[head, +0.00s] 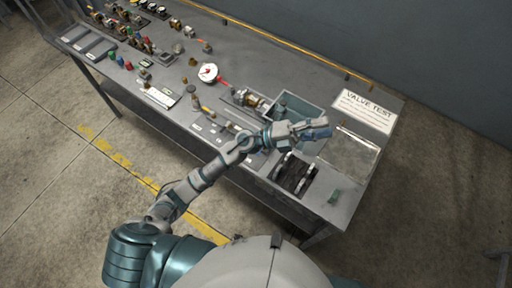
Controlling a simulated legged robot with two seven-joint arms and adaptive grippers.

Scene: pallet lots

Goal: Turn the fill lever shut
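My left arm reaches over the grey workbench (225,50), and its gripper (318,128) is above the bench's right part, beside a teal open bin (284,100). The fingers are small and seen from above, so I cannot tell whether they are open or shut. A small red handle (226,84) lies beside a round white gauge (208,72). Valve fittings with a brass part (250,99) sit left of the bin, partly close to my arm. I cannot tell which part is the fill lever. My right gripper is not in view.
A "VALVE TEST" sign (363,111) lies at the bench's right end, with a clear flat panel (350,153) in front of it. A dark recessed tray (294,174) is near the front edge. Several small fittings crowd the far left. A wall stands behind.

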